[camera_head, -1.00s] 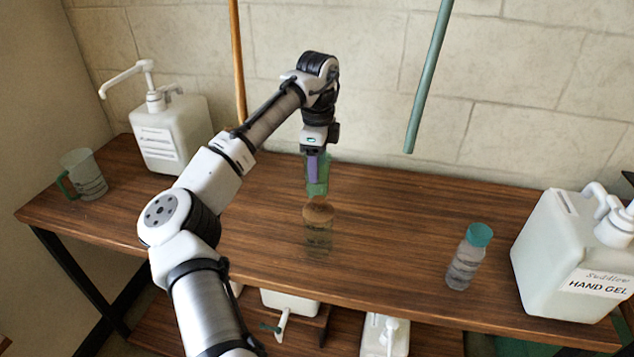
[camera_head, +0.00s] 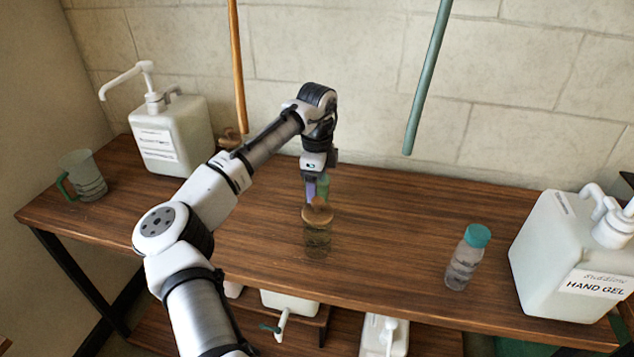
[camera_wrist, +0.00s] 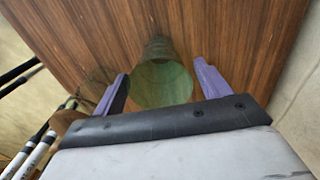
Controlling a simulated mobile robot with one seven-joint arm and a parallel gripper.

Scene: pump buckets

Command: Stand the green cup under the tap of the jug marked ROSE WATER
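A translucent green cup (camera_head: 323,184) stands on the table behind a lidded glass jar, partly hidden by my gripper. In the wrist view the green cup (camera_wrist: 160,82) lies between my two purple fingers, its round rim toward the camera. My gripper (camera_head: 316,200) points down around the cup. Its fingers (camera_wrist: 160,80) are wide apart, with narrow gaps visible beside the cup. A white jug with a pump spout (camera_head: 178,135) stands at the back left; its label is too small to read. No ROSE WATER label is readable.
The jar with a wooden lid (camera_head: 317,238) stands close in front of my gripper. A green-handled mug (camera_head: 85,177) is at left. A teal-capped bottle (camera_head: 464,262) and HAND GEL jug (camera_head: 555,245) are at right. White containers (camera_head: 290,301) sit below. The table's middle right is clear.

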